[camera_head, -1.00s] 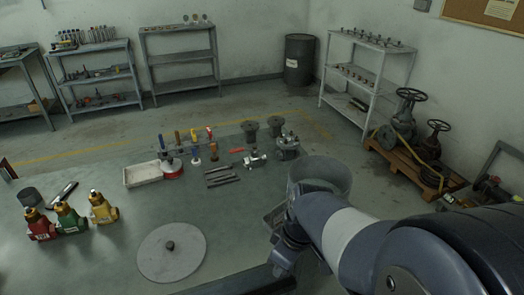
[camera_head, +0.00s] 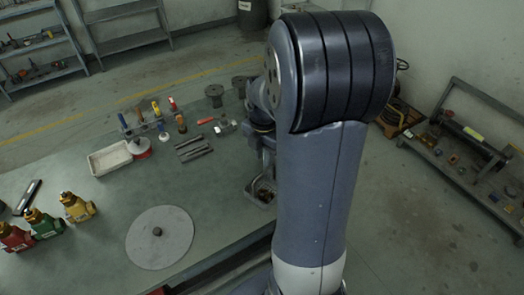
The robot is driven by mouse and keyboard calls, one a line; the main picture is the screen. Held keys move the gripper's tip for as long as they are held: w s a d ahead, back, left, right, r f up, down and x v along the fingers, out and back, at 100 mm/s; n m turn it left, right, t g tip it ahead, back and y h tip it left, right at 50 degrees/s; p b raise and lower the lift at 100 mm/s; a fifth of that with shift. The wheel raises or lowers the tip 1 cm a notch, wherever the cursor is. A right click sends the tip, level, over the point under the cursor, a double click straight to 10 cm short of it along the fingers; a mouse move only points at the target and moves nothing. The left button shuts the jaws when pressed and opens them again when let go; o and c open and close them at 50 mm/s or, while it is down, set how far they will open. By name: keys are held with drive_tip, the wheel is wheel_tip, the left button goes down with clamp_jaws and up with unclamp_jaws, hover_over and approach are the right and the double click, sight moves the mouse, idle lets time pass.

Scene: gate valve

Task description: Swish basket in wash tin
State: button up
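My arm stands large in the middle right of the head view and covers much of the table's right end. Its wrist end shows only in part, left of the upper arm. I cannot make out the fingertips of my gripper or anything held in it. A small square metal frame or tray (camera_head: 262,191) shows just below the wrist at the table's edge; I cannot tell whether it is the basket. The round grey tin seen a second ago is hidden, apparently behind my arm.
On the table (camera_head: 95,245) are a grey disc (camera_head: 160,237), a white tray (camera_head: 109,158), a red-sided round tin (camera_head: 139,148), dark bars (camera_head: 193,150) and coloured valves (camera_head: 76,206). A cart (camera_head: 470,160) stands at right.

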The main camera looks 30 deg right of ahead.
sight(264, 172)
drive_tip(key=shift+f+b, duration=2.35)
drive_tip(key=shift+f, duration=0.95)
drive_tip(key=shift+c, duration=0.5)
clamp_jaws()
drive_tip(key=shift+r, duration=0.15)
drive_tip(key=shift+r+p, duration=2.15)
drive_tip(key=shift+r, duration=0.3)
